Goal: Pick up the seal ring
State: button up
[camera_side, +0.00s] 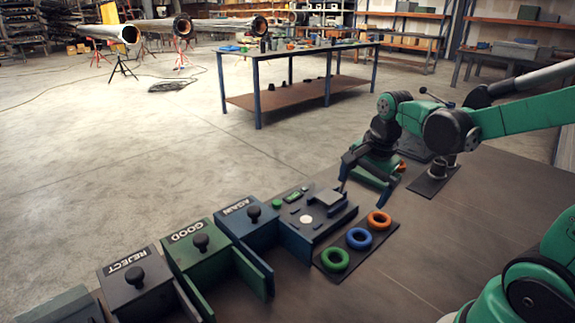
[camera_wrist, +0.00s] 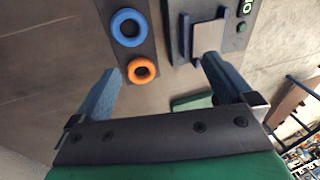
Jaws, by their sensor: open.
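Three rings lie in a row on a dark strip (camera_side: 330,279) on the bench: a green ring (camera_side: 335,259), a blue ring (camera_side: 359,238) and an orange ring (camera_side: 379,220). I cannot tell which one is the seal ring. My gripper (camera_side: 364,196) is open and empty, beyond the orange ring and above the bench. In the wrist view, the orange ring (camera_wrist: 141,70) lies ahead of my fingers (camera_wrist: 160,82), nearer the left one, with the blue ring (camera_wrist: 129,27) farther off. The green ring is out of that view.
A dark panel with a raised plate (camera_side: 327,198) stands left of the rings. Boxes labelled AGAIN (camera_side: 250,216), GOOD (camera_side: 200,247) and REJECT (camera_side: 138,281) have black knobs. A flanged part (camera_side: 438,165) sits on a plate behind. The bench right of the rings is clear.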

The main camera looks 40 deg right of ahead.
aim_at(381, 218)
jog(key=d+f+m, duration=0.1)
jog(key=d+m, duration=0.1)
jog(key=m, duration=0.1)
jog(key=s+d+f+m+g, duration=0.1)
jog(key=d+f+m, duration=0.1)
jog(key=m, duration=0.2)
jog(key=d+f+m+g, duration=0.1)
jog(key=d+m, duration=0.2)
jog(key=m, duration=0.1)
jog(key=shift+s+f+y, duration=0.15)
jog(key=shift+y, duration=0.25)
jog(key=shift+s+d+f+m+g, duration=0.1)
jog(key=shift+f+m+g, duration=0.1)
jog(key=shift+m+g, duration=0.15)
jog(key=shift+f, duration=2.75)
jog(key=c, duration=1.3)
jog(key=shift+r, duration=0.2)
notch_tip(381, 218, up, 22)
jog(key=shift+r, duration=0.2)
